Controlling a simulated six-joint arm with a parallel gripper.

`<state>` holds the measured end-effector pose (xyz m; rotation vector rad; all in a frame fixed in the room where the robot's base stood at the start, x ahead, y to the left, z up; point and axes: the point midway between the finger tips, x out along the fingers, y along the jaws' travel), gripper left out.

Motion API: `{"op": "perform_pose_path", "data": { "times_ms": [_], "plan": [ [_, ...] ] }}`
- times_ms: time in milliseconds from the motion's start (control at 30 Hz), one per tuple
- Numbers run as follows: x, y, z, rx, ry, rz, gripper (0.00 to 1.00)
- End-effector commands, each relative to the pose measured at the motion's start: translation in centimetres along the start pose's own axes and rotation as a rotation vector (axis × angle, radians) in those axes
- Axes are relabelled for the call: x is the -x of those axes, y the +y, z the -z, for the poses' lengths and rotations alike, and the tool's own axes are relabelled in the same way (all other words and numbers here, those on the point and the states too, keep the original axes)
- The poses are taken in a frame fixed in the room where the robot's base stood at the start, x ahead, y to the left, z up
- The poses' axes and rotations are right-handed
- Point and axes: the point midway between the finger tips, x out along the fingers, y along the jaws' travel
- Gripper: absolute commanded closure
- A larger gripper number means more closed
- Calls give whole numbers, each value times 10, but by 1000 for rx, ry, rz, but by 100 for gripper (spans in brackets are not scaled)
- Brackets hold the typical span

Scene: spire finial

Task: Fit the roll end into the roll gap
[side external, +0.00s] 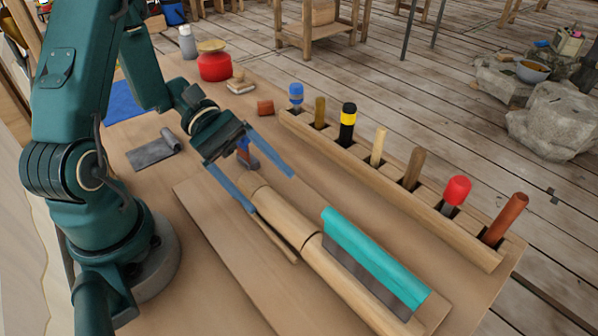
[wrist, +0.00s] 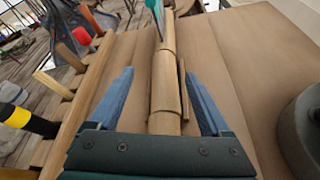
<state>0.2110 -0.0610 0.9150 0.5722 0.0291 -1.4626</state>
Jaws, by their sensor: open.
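A pale wooden roll (side external: 275,212) lies on a flat board (side external: 215,225), with ring-like seams along its length. It also shows in the wrist view (wrist: 165,82), running away between my fingers. My gripper (side external: 272,194) is open and straddles the roll's end, one finger on each side. In the wrist view my gripper (wrist: 160,73) shows clear space between both fingers and the roll. A thin wooden strip (wrist: 183,92) lies along the roll's right side there. A teal piece with a dark side (side external: 375,260) lies along the roll farther down. I cannot tell which spot is the roll gap.
A wooden rack (side external: 440,232) of upright tools runs along the table's right edge.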

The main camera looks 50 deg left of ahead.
Motion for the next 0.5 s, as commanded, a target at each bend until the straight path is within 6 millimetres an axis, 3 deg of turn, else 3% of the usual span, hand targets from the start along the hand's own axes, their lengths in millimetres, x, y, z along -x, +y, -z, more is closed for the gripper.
{"op": "perform_pose_path", "data": {
  "times_ms": [200, 500],
  "plan": [
    [43, 0, 1, 1, 7, -4, 18],
    [69, -1, -1, -2, 5, 9, 18]
  ]
}}
